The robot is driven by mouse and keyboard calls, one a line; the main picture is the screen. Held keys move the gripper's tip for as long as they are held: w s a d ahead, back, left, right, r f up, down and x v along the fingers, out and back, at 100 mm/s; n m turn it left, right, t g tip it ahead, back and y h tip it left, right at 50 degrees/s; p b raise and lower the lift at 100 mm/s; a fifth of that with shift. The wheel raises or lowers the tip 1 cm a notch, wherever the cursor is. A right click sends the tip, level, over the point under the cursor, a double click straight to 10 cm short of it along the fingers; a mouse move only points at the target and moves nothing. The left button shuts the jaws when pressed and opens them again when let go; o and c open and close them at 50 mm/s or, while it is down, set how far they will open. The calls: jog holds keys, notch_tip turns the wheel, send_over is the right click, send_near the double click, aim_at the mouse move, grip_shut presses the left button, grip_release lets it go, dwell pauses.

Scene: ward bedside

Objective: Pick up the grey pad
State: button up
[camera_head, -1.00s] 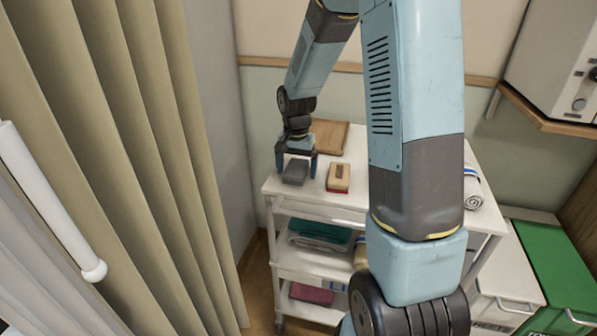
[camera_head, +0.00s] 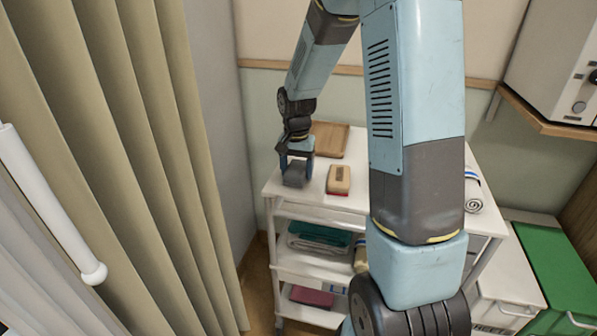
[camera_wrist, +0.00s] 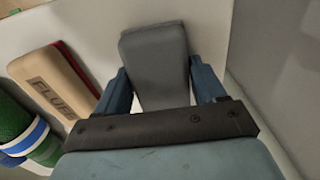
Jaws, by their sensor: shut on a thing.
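The grey pad (camera_head: 295,174) is a small dark grey block with rounded edges at the left end of the white trolley top (camera_head: 342,202). My gripper (camera_head: 296,166) is shut on the pad, with one blue finger on each side of it. In the wrist view the pad (camera_wrist: 157,66) stands out between the two blue fingers, its near part hidden behind the gripper's dark bar. I cannot tell whether the pad touches the trolley top or is slightly above it.
A tan block with a dark label (camera_head: 338,180) lies just right of the pad. A wooden tray (camera_head: 329,139) lies behind it. A rolled towel (camera_head: 473,194) lies at the trolley's right end. A wall and curtain (camera_head: 110,150) stand to the left.

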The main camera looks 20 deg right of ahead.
jog(key=shift+r, duration=0.5)
jog(key=s+a+r, duration=0.4)
jog(key=s+r, duration=0.7)
jog(key=s, duration=0.2)
jog(key=shift+s+r, duration=0.2)
jog(key=shift+r, duration=0.15)
jog(key=shift+a, duration=0.1)
jog(key=o, duration=0.5)
jog(key=c, duration=0.4)
